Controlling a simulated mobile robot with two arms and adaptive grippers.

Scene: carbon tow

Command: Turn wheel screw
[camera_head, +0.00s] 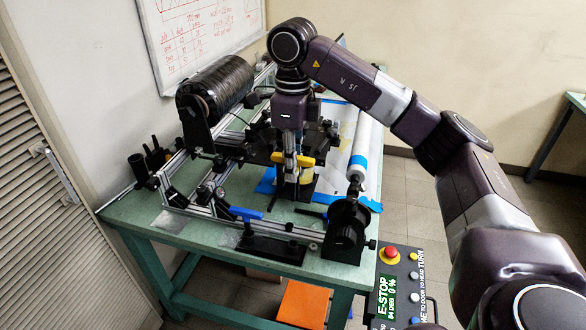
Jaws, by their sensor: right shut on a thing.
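My right arm reaches in from the right, and its gripper (290,172) points down over the middle of the winding rig on the table. The gripper is shut on a small part of the rig, which I take to be the wheel screw; the fingers mostly hide it. Yellow pieces (307,161) show right at the fingers. A black wheel-like unit (346,228) stands at the rig's front right corner, apart from the gripper. My left gripper is not in view.
The green table (135,213) carries the rail frame, a black tow spool (222,88) and a white roller (366,140). A blue-handled tool (247,213) lies in front. An E-stop panel (398,290) stands at the front right. An orange box (302,303) is below the table.

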